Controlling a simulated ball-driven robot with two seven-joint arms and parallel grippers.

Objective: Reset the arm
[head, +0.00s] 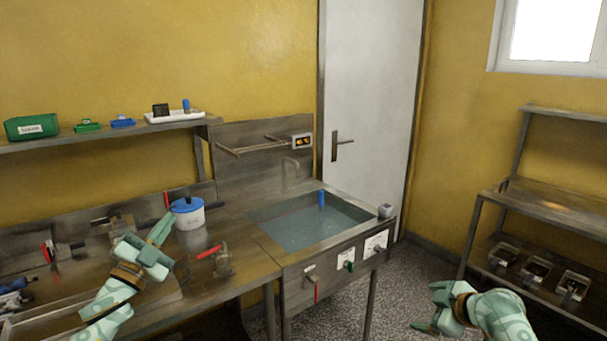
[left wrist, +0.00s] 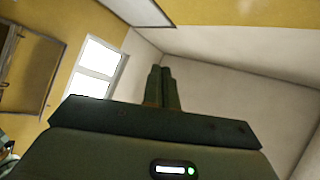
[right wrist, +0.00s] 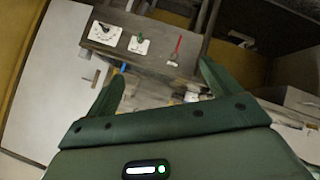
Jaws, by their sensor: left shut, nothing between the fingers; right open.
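My left arm reaches in from the lower left in the head view, over the metal worktop. Its gripper (head: 163,228) is raised with the fingers pointing up, in front of the white pot. In the left wrist view the two fingers (left wrist: 162,88) are pressed together with nothing between them, facing the ceiling and upper walls. My right arm is at the lower right in the head view, with its gripper (head: 422,327) low over the speckled floor. In the right wrist view its fingers (right wrist: 158,88) are spread wide and empty.
The worktop holds a white pot with a blue lid (head: 188,213) and a red-handled tool (head: 222,260). A water-filled sink (head: 310,222) stands to the right. A shelf rack (head: 545,205) is at the far right. The floor (head: 400,272) between is clear.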

